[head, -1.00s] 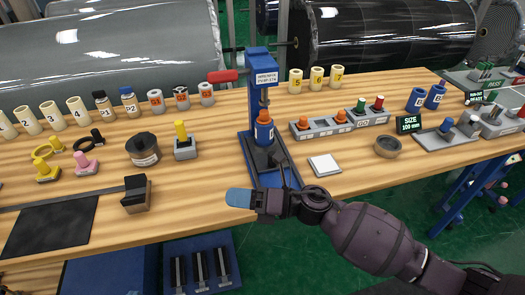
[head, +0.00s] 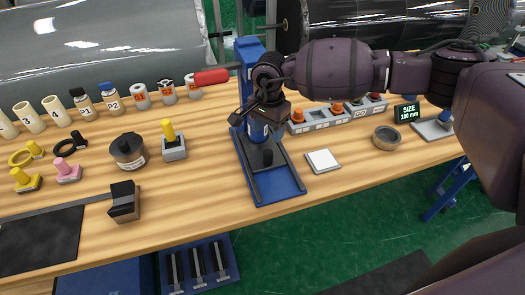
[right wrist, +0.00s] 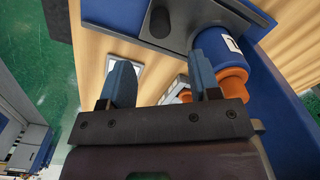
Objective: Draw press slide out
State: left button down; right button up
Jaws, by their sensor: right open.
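The blue press (head: 247,50) stands on the bench with its red lever (head: 211,76) pointing left. The knob (right wrist: 160,20) also shows at the top of the right wrist view. A blue roll (right wrist: 213,48) with an orange end stands in the press, partly hidden by my gripper in the head view. My right gripper (head: 262,112) is above the slide; its two blue fingers (right wrist: 160,62) are apart and empty, clear of the knob. My left gripper is not in view.
A white square pad (head: 322,161) and a round dark ring (head: 387,138) lie right of the press. An orange-capped grey rack (head: 320,122) stands behind them. A yellow-handled block (head: 173,148) and a black cylinder (head: 128,150) stand to the left. Bare wood lies left of the base.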

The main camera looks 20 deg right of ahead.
aim_at(268, 152)
jog(key=shift+w+d, duration=0.15)
notch_tip(268, 152, down, 11)
jog(key=shift+r+p, duration=0.2)
jog(key=shift+p, duration=0.25)
jog(key=shift+c, duration=0.5)
grip_shut()
